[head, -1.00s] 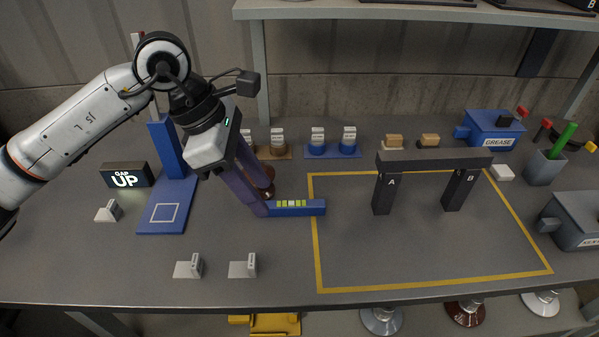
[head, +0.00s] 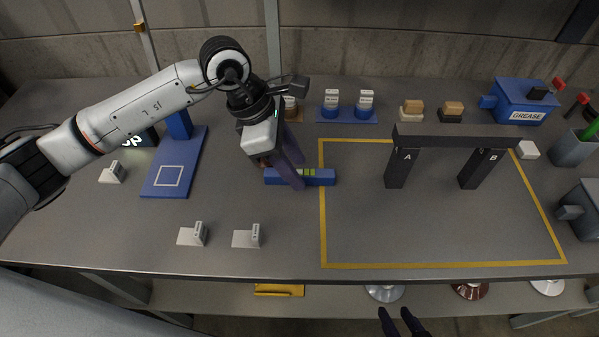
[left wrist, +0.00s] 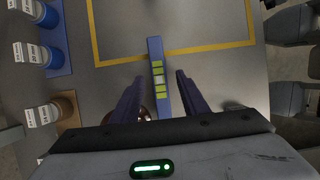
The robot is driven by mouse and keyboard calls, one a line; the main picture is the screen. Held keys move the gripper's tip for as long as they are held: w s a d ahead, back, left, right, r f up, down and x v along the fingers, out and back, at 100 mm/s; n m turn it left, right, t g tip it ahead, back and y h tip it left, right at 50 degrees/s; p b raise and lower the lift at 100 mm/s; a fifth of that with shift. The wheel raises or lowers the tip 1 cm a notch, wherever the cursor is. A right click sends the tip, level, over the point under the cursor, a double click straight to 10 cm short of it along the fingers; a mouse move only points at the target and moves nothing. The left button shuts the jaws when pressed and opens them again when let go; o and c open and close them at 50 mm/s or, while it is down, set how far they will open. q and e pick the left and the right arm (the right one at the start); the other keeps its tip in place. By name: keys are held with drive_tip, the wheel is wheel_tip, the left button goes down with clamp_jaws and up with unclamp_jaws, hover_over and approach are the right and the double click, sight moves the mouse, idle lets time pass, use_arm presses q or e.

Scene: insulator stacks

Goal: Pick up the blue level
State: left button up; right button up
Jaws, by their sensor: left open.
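In the left wrist view the level (left wrist: 155,50) runs lengthwise between the two spread fingers of my left gripper (left wrist: 159,77), with a gap on each side. I cannot tell how far the fingertips are above the table. My right gripper (head: 398,311) shows at the bottom edge, below the table front, with its dark fingers apart and empty.
A dark gantry (head: 450,137) marked A and B stands inside the yellow outline. A blue stand (head: 168,178) is left of the level, two pale tagged blocks (head: 193,235) (head: 247,237) are in front. A reddish-brown part (left wrist: 146,112) shows behind a left finger.

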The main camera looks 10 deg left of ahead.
use_arm(q)
drive_tip(key=shift+d+f, duration=0.1)
drive_tip(key=shift+f, duration=0.25)
clamp_jaws()
drive_tip(key=shift+w, duration=0.1)
drive_tip(key=shift+r, duration=0.2)
